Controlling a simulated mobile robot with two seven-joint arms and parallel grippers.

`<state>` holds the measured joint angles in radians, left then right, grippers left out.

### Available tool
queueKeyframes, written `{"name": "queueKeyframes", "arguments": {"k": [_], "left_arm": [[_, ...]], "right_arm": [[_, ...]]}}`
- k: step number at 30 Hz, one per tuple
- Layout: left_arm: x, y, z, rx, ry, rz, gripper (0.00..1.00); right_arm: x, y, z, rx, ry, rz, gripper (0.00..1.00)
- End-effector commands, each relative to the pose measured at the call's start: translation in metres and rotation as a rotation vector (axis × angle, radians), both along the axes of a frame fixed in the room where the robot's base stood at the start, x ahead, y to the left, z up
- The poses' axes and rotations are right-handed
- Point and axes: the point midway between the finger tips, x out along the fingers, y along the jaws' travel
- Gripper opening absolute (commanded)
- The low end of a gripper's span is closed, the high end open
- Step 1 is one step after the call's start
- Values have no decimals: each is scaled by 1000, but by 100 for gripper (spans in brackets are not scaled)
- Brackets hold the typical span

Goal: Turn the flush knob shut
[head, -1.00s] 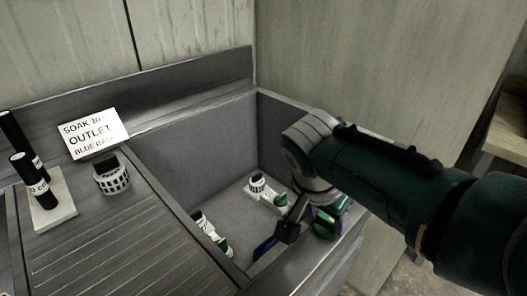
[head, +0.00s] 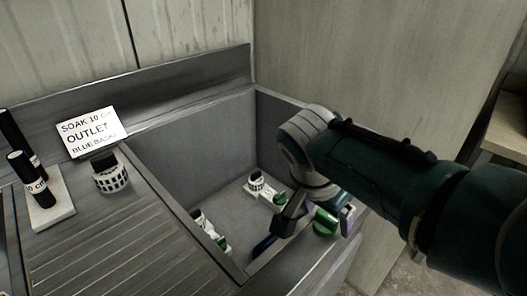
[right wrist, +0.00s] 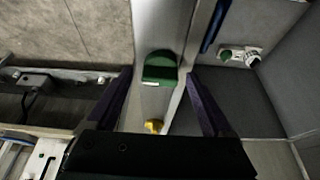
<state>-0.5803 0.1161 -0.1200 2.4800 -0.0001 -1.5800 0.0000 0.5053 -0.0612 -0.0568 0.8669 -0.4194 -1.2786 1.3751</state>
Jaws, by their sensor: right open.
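A green knob (head: 325,222) sits on the sink's front metal rim. It also shows in the right wrist view (right wrist: 160,68), with a small white mark on its edge. My right gripper (head: 318,216) is over this rim. Its two dark purple fingers (right wrist: 158,76) stand apart, one to each side of the green knob in the wrist view, with visible gaps. I cannot tell whether the fingertips are down at the knob's height. A yellow piece (right wrist: 154,126) lies on the same rim, partly hidden by the gripper body. My left gripper is not in view.
The sink basin (head: 215,150) holds white fittings with green parts (head: 265,190). A blue piece (right wrist: 213,27) is at its inner front edge.

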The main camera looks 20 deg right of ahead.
Motion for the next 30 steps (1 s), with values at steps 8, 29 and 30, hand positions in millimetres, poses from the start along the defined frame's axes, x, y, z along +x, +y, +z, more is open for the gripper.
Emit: {"name": "queueKeyframes", "arguments": {"k": [8,29,30], "left_arm": [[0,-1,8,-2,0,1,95],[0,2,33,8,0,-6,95],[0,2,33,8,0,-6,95]], "right_arm": [[-1,4,12,1,-1,2,85],[-14,36,92,0,2,1,85],[-14,36,92,0,2,1,85]]}}
